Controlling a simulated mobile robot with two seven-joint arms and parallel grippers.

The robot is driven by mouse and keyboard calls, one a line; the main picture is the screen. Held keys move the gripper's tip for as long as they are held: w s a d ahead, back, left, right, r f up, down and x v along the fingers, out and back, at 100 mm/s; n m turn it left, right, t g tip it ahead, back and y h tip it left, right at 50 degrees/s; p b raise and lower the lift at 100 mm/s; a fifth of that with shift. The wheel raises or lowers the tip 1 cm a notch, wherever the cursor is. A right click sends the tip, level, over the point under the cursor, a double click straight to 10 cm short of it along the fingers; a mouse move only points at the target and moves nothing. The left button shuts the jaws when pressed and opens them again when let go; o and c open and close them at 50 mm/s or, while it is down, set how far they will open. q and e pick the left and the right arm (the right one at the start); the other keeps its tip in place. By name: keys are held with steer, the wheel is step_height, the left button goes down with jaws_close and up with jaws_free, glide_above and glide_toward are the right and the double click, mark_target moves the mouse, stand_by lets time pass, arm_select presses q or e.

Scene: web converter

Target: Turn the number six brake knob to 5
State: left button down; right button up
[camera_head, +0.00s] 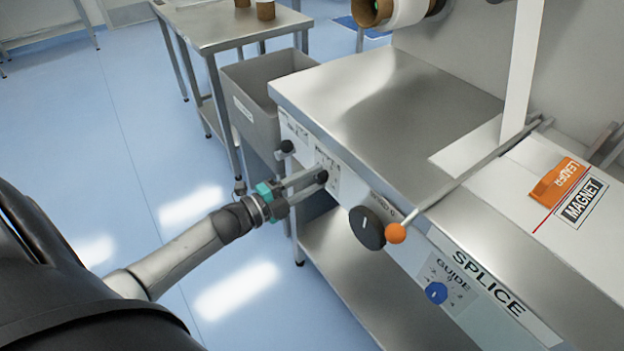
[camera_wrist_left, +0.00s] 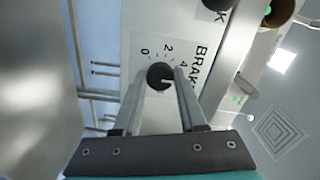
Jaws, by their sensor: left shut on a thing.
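A small black brake knob (camera_head: 322,176) sits on a white dial plate on the machine's front. In the left wrist view the knob (camera_wrist_left: 159,75) shows beside the printed 0, 2 and 4 and the partly hidden word BRAKE. A short light mark on it seems to point right and slightly down, past the 4; its exact reading is unclear. My left gripper (camera_head: 318,178) is shut on the knob, with one finger on each side, also in the wrist view (camera_wrist_left: 160,82). The knob's own number is not readable. My right gripper is not in view.
Another black knob (camera_head: 287,147) sits farther back. A large black knob (camera_head: 367,228), an orange ball-ended lever (camera_head: 396,233) and a blue guide knob (camera_head: 436,293) are nearer. A grey bin (camera_head: 250,118) and steel table (camera_head: 235,27) stand beyond. Floor at left is clear.

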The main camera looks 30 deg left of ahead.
arm_select(q)
steer(key=shift+c, duration=2.3)
jaws_free()
steer(key=shift+s+a, duration=0.2)
steer(key=shift+s, duration=0.25)
steer(key=p+v, duration=0.2)
steer(key=v, duration=1.2)
steer(key=shift+s+p, duration=0.15)
steer(key=shift+p, duration=0.15)
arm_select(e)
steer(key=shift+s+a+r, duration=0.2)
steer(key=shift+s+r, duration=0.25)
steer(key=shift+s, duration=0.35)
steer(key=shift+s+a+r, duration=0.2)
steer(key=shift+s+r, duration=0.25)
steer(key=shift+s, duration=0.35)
arm_select(q)
steer(key=shift+a+f, duration=0.1)
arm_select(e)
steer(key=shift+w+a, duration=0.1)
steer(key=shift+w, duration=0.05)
